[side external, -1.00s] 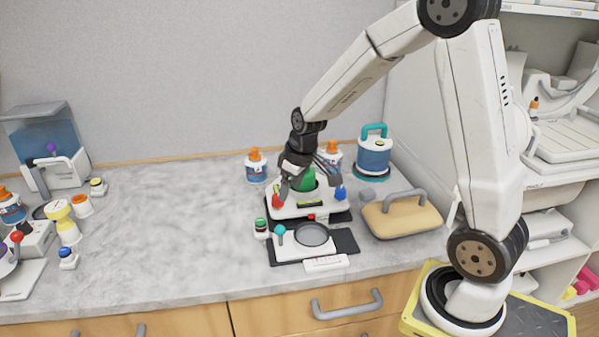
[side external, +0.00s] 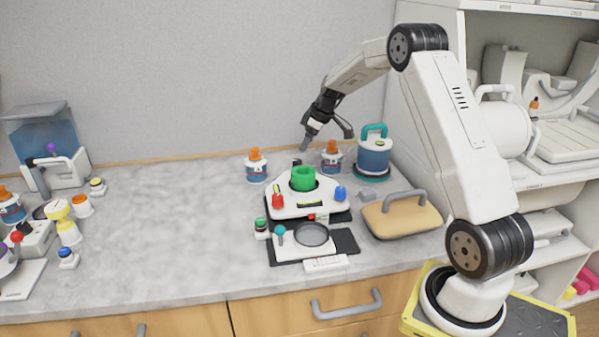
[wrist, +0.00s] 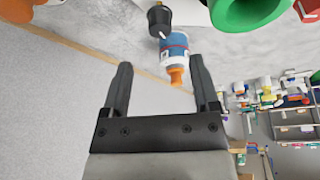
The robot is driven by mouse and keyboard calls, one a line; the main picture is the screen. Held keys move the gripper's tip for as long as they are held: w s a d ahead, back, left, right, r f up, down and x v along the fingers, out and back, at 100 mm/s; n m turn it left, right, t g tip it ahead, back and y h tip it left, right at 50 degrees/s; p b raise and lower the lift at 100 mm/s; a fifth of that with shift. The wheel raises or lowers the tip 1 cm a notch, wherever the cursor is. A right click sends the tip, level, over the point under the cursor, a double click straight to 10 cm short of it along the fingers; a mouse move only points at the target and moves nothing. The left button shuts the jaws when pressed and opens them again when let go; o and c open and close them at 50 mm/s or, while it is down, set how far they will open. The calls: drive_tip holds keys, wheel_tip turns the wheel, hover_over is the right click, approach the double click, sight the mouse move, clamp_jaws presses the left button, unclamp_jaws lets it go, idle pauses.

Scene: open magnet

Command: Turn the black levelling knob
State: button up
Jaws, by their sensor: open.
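The black levelling knob (side external: 296,162) shows small behind the white device (side external: 285,208), below my gripper's fingertips. In the wrist view the black knob (wrist: 159,20) is at the top, beyond the fingertips and roughly in line with the gap between them. My gripper (side external: 327,140) is open and empty, raised above the back of the device and tilted. In the wrist view its two fingers (wrist: 160,64) are spread, apart from the knob. The white device carries a green ring (side external: 303,178), a red knob (side external: 278,201) and a blue knob (side external: 340,194).
Orange-capped bottles stand left (side external: 256,166) and right (side external: 332,157) of the knob. A blue canister with a teal handle (side external: 374,155) is farther right. A tan handled block (side external: 402,215) lies front right.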

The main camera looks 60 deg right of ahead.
sight(298, 161)
drive_tip(key=shift+f, duration=0.1)
drive_tip(key=shift+x, duration=3.8)
clamp_jaws()
